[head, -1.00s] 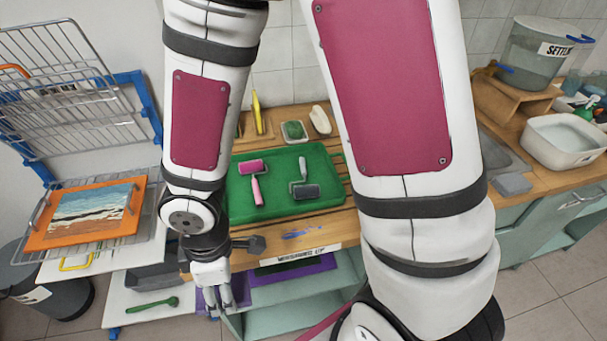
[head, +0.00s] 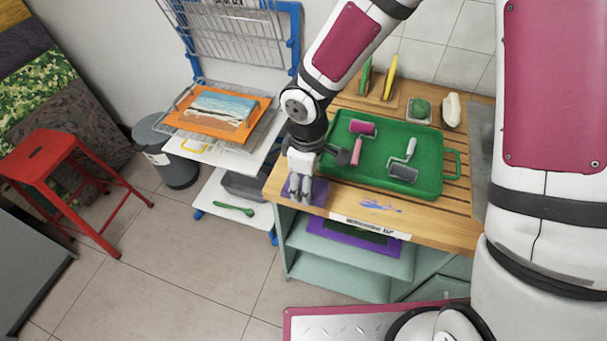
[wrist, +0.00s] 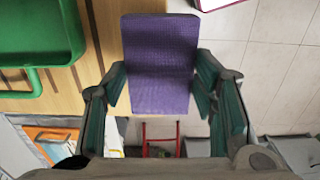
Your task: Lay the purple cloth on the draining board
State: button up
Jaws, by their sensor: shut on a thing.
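The purple cloth (wrist: 160,62) is held flat between the two fingers of my gripper (wrist: 160,88) in the wrist view. In the head view, my gripper (head: 302,188) points down at the front left corner of the slatted wooden draining board (head: 440,228). It is shut on the cloth, which shows at both sides of the fingers (head: 319,192). In the wrist view, part of the cloth overlaps the wood and part overlaps the floor. Whether it touches the board, I cannot tell.
A green tray (head: 437,185) with two rollers takes up much of the board. A drying rack with an orange-framed picture (head: 222,112) stands to the left. A red stool (head: 45,150) is at far left.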

jog(key=w, duration=0.5)
jog(key=shift+a+f, duration=0.3)
jog(key=shift+a, duration=0.1)
jog(key=f, duration=0.2)
jog(key=shift+s+f+p, duration=0.2)
jog(key=shift+f+p, duration=0.1)
jog(key=shift+p, duration=0.1)
jog(key=shift+w+f, duration=0.1)
jog(key=shift+f, duration=0.3)
jog(key=o, duration=1.2)
jog(key=shift+o, duration=0.2)
jog(key=shift+r, duration=0.1)
